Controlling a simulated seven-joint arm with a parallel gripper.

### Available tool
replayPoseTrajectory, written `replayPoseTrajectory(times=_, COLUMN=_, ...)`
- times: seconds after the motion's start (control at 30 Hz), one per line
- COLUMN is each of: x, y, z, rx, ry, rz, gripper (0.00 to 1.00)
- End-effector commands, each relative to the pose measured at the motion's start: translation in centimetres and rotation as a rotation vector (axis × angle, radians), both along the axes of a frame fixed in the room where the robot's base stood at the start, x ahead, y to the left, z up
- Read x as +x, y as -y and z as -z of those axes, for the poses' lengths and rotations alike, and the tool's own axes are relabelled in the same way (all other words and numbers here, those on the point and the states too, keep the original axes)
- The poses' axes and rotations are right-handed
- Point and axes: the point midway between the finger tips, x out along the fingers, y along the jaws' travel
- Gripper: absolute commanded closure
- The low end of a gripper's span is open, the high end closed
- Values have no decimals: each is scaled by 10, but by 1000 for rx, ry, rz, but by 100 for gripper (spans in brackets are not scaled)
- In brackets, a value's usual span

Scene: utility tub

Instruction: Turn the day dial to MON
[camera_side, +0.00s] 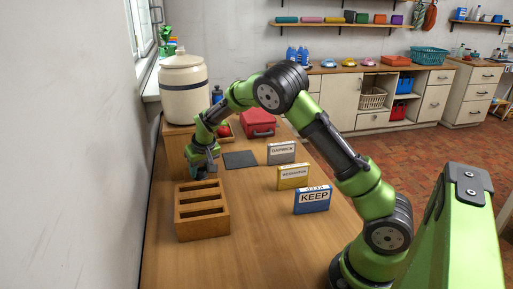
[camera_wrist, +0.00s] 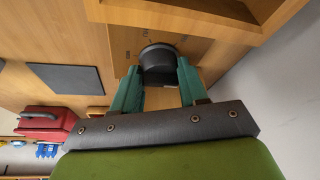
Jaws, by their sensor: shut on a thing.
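The day dial (camera_wrist: 158,58) is a dark round knob on a wooden panel (camera_wrist: 118,42) in the wrist view. Small dark marks sit on the panel around it, too small to read. My gripper (camera_wrist: 159,70) has its two teal fingers on either side of the knob, shut on it. Which day the dial points to cannot be told. In the side view my gripper (camera_side: 202,168) is low at the wooden block below the cream crock, and it hides the dial there.
A slotted wooden rack (camera_side: 202,226) stands just in front of my gripper. A dark mat (camera_side: 240,159), a red case (camera_side: 258,124) and small boxes labelled like KEEP (camera_side: 311,201) are to the right. The cream crock (camera_side: 184,90) stands behind. The table's front middle is clear.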

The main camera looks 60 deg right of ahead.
Motion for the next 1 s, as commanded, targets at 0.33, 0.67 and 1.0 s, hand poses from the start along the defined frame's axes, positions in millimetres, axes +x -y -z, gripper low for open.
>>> replayPoseTrajectory(times=0.33, x=1, y=-2, z=0, rx=-2, ry=-1, rz=132, gripper=88)
replayPoseTrajectory(times=0.67, x=2, y=-4, z=0, rx=-2, ry=0, rz=423, gripper=88)
replayPoseTrajectory(times=1.0, x=4, y=-4, z=-1, rx=-2, ry=1, rz=736, gripper=88)
